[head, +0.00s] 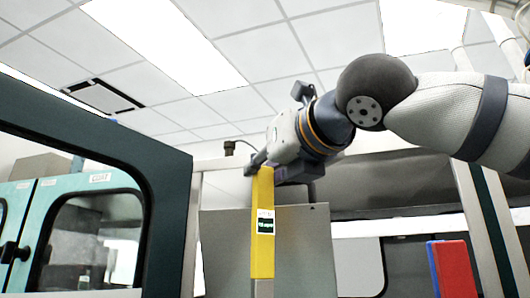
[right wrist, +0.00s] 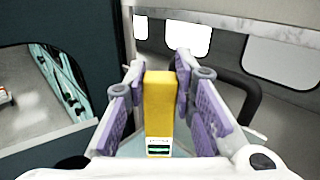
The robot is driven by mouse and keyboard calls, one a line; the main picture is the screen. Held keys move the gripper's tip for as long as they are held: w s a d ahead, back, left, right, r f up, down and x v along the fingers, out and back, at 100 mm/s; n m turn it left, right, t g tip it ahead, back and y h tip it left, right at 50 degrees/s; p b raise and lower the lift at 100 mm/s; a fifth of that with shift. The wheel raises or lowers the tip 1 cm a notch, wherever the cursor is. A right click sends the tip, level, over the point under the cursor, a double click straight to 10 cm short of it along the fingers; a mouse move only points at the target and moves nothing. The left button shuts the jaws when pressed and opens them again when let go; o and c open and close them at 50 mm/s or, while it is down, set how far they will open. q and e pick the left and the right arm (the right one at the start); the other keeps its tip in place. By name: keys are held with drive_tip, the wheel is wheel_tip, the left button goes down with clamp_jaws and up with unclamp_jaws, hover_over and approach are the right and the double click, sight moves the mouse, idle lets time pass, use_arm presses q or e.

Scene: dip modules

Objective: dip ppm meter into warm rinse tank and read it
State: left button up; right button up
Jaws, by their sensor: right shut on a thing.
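The ppm meter (head: 262,235) is a long yellow bar with a small dark-and-green display on a white label. It hangs upright in the head view, and the display text is too small to read. My right gripper (head: 264,170) is shut on its upper end. In the right wrist view the meter (right wrist: 160,100) is between the two purple-padded fingers of my right gripper (right wrist: 162,108), with its display toward the camera. I cannot tell for sure which thing is the warm rinse tank. My left gripper is not in view.
A grey metal panel (head: 305,255) stands behind the meter. A dark teal frame (head: 160,190) stands at the left, with teal cabinets (head: 60,185) seen beyond it. A red and blue block (head: 452,268) is at the lower right. A dark curved bar (right wrist: 250,95) is right of the fingers.

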sight(267, 239)
drive_tip(key=f, duration=0.3)
drive_tip(key=f+b, duration=0.1)
drive_tip(key=f, duration=0.2)
drive_tip(key=f+b, duration=0.1)
drive_tip(key=f, duration=0.2)
drive_tip(key=shift+w+f, duration=0.2)
drive_tip(key=shift+w, duration=0.15)
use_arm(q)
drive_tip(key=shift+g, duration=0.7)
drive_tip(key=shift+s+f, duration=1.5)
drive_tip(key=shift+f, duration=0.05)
use_arm(e)
drive_tip(key=shift+s+f, duration=0.15)
drive_tip(key=shift+f, duration=0.55)
